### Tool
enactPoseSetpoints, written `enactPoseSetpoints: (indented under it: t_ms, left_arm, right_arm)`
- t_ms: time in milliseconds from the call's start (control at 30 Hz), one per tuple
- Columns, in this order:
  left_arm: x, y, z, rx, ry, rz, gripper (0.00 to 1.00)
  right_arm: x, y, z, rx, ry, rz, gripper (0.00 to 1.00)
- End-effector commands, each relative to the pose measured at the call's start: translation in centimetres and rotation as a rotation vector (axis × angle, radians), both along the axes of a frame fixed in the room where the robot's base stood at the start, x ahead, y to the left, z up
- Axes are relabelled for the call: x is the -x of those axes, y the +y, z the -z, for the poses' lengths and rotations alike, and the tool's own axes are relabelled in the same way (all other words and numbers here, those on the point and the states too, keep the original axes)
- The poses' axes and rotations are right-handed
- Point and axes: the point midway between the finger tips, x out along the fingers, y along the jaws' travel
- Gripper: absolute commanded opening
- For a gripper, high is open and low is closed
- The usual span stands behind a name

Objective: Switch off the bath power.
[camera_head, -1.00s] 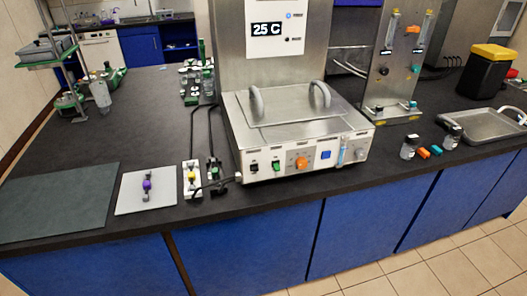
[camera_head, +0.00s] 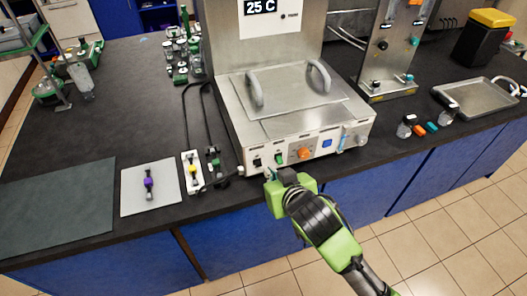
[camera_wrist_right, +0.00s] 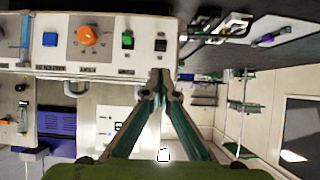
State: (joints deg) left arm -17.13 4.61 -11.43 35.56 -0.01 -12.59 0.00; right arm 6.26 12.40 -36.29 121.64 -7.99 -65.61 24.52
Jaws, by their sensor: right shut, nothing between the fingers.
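The bath (camera_head: 290,105) is a steel box with a lid and two handles. Its front panel has a black switch (camera_head: 257,162), a green switch (camera_head: 279,159), an orange knob (camera_head: 303,153) and a blue button (camera_head: 327,143). Their small labels are unreadable. My right gripper (camera_head: 268,174) is in front of the panel's left end, shut and empty. In the right wrist view, the panel appears upside down. The closed fingertips (camera_wrist_right: 160,78) point towards the black switch (camera_wrist_right: 161,45), with the green switch (camera_wrist_right: 127,40) beside it. I cannot tell whether they touch. My left gripper is not in view.
A display (camera_head: 261,6) above the bath reads 25 C. Small clamp pieces (camera_head: 193,172) and a black cable lie left of the bath. Small bottles (camera_head: 406,127) and a metal tray (camera_head: 476,101) are to the right. The blue cabinet fronts are below the counter edge.

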Motion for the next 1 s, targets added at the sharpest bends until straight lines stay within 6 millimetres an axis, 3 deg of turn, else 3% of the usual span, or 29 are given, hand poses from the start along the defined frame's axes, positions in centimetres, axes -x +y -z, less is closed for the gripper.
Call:
enactPoseSetpoints:
  t_ms: [100, 533, 1000]
  left_arm:
    - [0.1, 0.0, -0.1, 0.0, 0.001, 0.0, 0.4]
    - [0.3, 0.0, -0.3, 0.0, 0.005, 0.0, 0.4]
    - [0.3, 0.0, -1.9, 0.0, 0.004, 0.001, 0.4]
  right_arm:
    - [0.1, 0.1, -0.7, -0.004, -0.007, -0.001, 0.0]
    - [-0.5, 0.3, -0.3, -0.003, -0.005, 0.0, 0.0]
    - [-6.0, 2.1, 3.2, -0.002, -0.006, -0.001, 0.0]
